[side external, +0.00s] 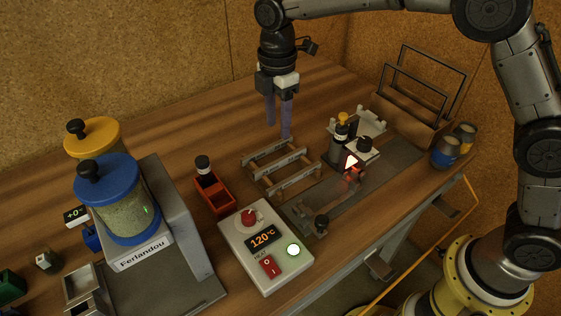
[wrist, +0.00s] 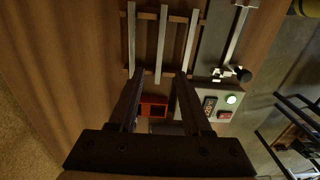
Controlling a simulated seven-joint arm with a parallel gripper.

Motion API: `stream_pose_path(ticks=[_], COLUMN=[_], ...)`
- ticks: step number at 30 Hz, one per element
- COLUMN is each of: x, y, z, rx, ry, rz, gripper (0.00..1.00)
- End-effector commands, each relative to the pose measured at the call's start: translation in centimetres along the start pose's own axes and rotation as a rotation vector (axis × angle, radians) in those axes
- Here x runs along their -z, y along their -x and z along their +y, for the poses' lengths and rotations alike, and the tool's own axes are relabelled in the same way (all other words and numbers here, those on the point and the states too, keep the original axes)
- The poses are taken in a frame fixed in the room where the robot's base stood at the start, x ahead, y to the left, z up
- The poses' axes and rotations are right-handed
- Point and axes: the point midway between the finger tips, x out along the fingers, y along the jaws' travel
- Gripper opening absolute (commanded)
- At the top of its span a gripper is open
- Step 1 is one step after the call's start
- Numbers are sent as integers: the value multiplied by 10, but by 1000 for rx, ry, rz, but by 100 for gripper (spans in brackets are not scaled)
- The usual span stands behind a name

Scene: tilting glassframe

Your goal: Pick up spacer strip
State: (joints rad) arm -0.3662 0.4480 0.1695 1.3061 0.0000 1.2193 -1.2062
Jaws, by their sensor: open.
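Three grey spacer strips lie side by side across a wooden rack (wrist: 147,13); in the side view the middle strip (side external: 281,163) shows between the other two. In the wrist view they are the left strip (wrist: 131,35), the middle strip (wrist: 161,45) and the right strip (wrist: 190,42). My gripper (side external: 278,131) is open and empty, pointing down above the back of the rack. In the wrist view its fingertips (wrist: 159,74) appear near the lower ends of the strips, with the middle strip's end between them. The gripper looks apart from the strips.
A red bin (side external: 213,193) stands left of the rack. A heater control box (side external: 265,245) reading 120°C is in front. A grey track (side external: 300,216) with a glowing tool lies right of the rack. A blue-lidded jar (side external: 112,200) stands left. Behind is bare table.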

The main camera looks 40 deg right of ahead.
Motion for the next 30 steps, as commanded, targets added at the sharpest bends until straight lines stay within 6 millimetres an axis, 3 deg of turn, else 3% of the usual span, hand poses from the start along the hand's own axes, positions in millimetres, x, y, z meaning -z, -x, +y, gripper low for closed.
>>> stream_pose_path(ticks=[7, 14, 24, 30], x=[-1, -2, -7, -6], y=[-42, -57, -100, -104], z=[0, 0, 0, 0], rx=[2, 0, 1, -2], ry=[-1, -2, -2, -2], rz=[-1, 0, 0, 1], gripper=[49, 49, 49, 49])
